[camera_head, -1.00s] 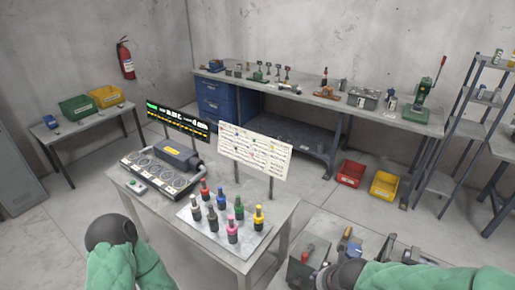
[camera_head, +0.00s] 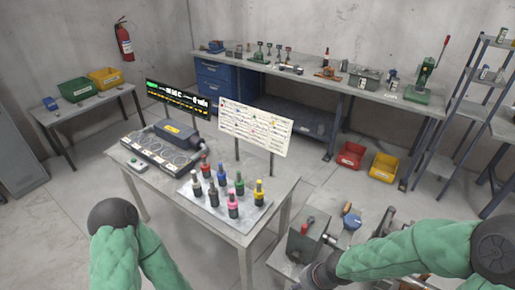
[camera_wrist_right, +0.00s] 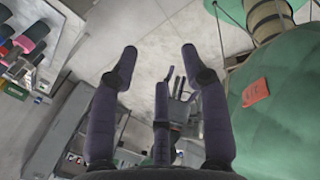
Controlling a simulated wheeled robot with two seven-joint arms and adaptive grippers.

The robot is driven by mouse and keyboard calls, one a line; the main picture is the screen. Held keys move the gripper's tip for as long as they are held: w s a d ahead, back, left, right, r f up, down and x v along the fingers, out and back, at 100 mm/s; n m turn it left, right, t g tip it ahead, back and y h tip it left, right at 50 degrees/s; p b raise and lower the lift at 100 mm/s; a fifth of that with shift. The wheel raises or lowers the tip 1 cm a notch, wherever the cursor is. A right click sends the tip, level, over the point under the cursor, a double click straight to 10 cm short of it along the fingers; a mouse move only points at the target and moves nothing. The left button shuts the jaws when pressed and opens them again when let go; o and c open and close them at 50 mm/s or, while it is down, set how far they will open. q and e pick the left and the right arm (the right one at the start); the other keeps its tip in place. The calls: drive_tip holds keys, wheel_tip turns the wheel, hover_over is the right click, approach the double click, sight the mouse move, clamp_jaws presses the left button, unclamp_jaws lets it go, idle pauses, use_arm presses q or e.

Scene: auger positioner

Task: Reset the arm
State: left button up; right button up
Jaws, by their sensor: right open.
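My right arm crosses the lower right of the head view in a green sleeve. Its dark wrist end is at the bottom edge, in front of a grey bench unit (camera_head: 303,243), and its fingers cannot be made out there. In the right wrist view my right gripper (camera_wrist_right: 158,58) has its dark fingers spread apart with nothing between them. It hangs over bare floor and grey metal parts. My left arm shows at the lower left of the head view as a green sleeve with a black joint; its gripper is out of sight.
The near table (camera_head: 225,222) bears a tray of several colour-banded bottles (camera_head: 233,204), a grey device with round dials (camera_head: 158,150), a lit display (camera_head: 178,99) and a white chart (camera_head: 255,127). Metal parts lie at the lower right. Open floor separates the near table from the back workbench (camera_head: 310,74).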

drive_tip(key=s+a+f+m+b, duration=0.1)
drive_tip(key=s+f+m+b, duration=0.1)
drive_tip(key=f+m, duration=0.7)
drive_tip(key=s+a+f+m+g+b, duration=0.1)
drive_tip(key=s+f+m+b, duration=0.2)
drive_tip(key=f+m, duration=0.7)
drive_tip(key=s+a+f+m+g+y+b, duration=0.1)
drive_tip(key=s+f+m+b, duration=0.1)
drive_tip(key=f+m, duration=0.7)
drive_tip(key=shift+s+a+f+m+b, duration=0.2)
drive_tip(key=shift+s+a+m+b, duration=0.1)
drive_tip(key=shift+m+b, duration=0.4)
